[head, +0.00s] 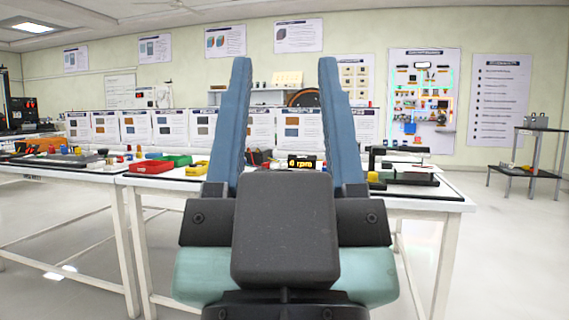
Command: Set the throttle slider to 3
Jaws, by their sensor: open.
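My gripper (284,75) is large in the middle of the head view. Its two blue fingers point up and stand wide apart, with nothing between them. Behind it, on the workbench, a small black display (302,162) shows yellow text that seems to read "0 rpm". No throttle slider can be made out; part of the bench around the display is hidden behind my gripper.
A long white workbench (120,181) runs across the view. A red tray (151,167), a green tray (178,160) and yellow parts (197,168) lie on it. Printed panels (137,127) stand along its back. A small table (524,171) stands at the right. Floor is clear at right.

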